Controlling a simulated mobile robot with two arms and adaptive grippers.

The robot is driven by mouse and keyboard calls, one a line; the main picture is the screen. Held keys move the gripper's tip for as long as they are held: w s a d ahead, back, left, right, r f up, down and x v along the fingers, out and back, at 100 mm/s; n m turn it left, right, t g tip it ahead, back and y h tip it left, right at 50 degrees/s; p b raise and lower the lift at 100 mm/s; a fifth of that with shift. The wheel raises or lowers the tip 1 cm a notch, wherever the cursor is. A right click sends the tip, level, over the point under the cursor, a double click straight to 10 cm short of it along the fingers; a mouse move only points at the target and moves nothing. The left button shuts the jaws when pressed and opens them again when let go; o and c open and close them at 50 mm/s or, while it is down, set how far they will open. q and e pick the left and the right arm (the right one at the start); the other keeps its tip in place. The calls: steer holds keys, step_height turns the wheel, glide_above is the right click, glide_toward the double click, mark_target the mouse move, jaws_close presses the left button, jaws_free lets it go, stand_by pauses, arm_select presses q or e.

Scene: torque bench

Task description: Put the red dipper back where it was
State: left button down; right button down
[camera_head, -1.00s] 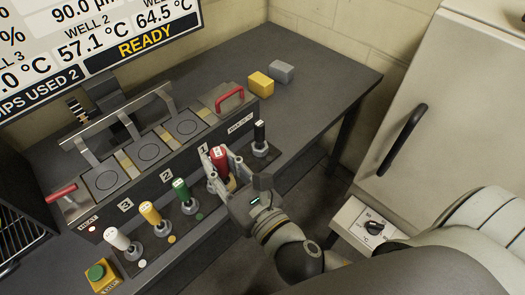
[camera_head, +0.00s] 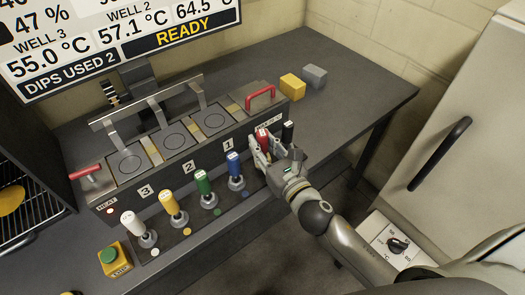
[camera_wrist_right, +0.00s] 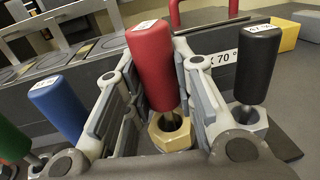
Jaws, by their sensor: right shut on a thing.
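The red dipper (camera_head: 262,138) has a red handle and is upright in my right gripper (camera_head: 268,153), whose fingers are around it. In the right wrist view the red dipper (camera_wrist_right: 150,62) stands between the two fingers (camera_wrist_right: 160,105). Its thin shaft points down into or just over the hole of a brass hex socket (camera_wrist_right: 172,132); I cannot tell how deep it sits. The blue dipper (camera_head: 235,170) stands left of the gripper, the black dipper (camera_head: 288,132) right of it. My left gripper is not in view.
Green (camera_head: 203,186), yellow (camera_head: 172,205) and white (camera_head: 132,225) dippers stand in a row to the left. Behind them is the well block (camera_head: 172,139) with a red-handled lid (camera_head: 262,97). Yellow (camera_head: 292,85) and grey (camera_head: 315,76) blocks lie behind. The right bench top is clear.

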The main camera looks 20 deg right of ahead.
steer(key=shift+a+f, duration=0.1)
steer(key=shift+f, duration=0.8)
steer(key=shift+f, duration=0.15)
steer(key=c, duration=1.2)
jaws_free()
